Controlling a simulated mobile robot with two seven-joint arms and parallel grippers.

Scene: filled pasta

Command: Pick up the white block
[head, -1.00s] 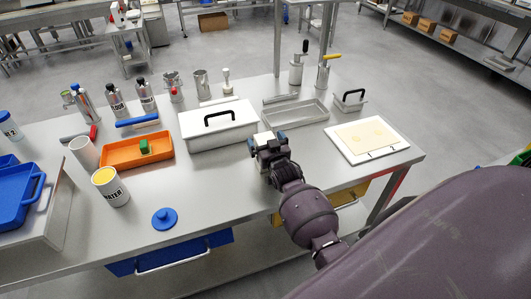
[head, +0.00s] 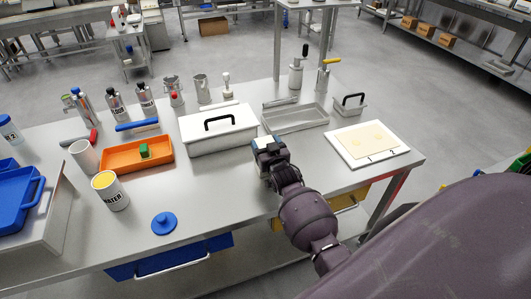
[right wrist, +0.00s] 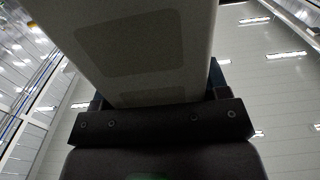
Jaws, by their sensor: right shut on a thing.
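The white block (right wrist: 130,45) fills the upper part of the right wrist view, standing between my right gripper's fingers and rising past the frame's top edge. In the head view my right gripper (head: 268,143) is over the steel table, just right of the large white lidded box, and is shut on the block. Only a small pale part of the block (head: 263,141) shows there between the fingertips. Whether the block clears the table or touches another thing is hard to tell. My left gripper is out of view.
The white lidded box (head: 222,140) with a black handle is close on the left, and a grey tray (head: 295,118) is behind. A white board with dough (head: 335,150) lies to the right. An orange tray (head: 118,163) and a blue lid (head: 164,223) are farther left.

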